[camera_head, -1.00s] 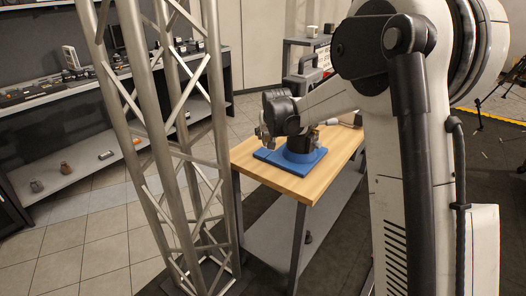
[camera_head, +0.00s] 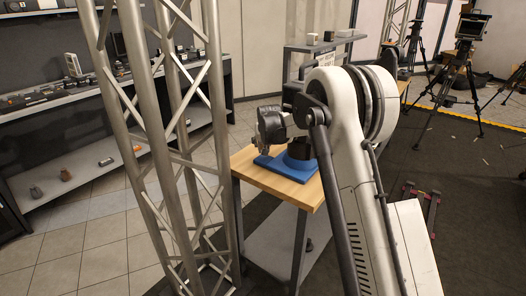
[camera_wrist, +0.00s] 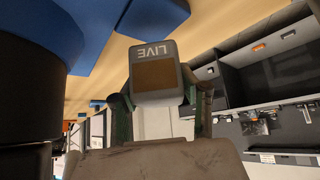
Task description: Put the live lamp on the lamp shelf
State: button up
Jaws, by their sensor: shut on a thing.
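My gripper (camera_wrist: 155,92) is shut on the live lamp (camera_wrist: 154,72) in the wrist view. The lamp is a small grey block with a brown face and the word LIVE, which reads upside down there. One finger is on each side of it. In the head view my gripper (camera_head: 263,144) is above the left part of the wooden table, close to a blue plate (camera_head: 268,163). The lamp cannot be made out there. I cannot tell which shelf is the lamp shelf.
A metal truss (camera_head: 168,150) stands left of the table (camera_head: 252,175). A long shelving unit (camera_head: 100,92) with several small devices is behind it. A grey rack (camera_head: 322,46) with small blocks on top stands behind the table. Tripods (camera_head: 466,60) are at the back right.

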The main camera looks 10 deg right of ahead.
jog(key=shift+f, duration=1.75)
jog(key=shift+f, duration=0.1)
jog(key=o, duration=1.3)
jog(key=shift+b, duration=0.3)
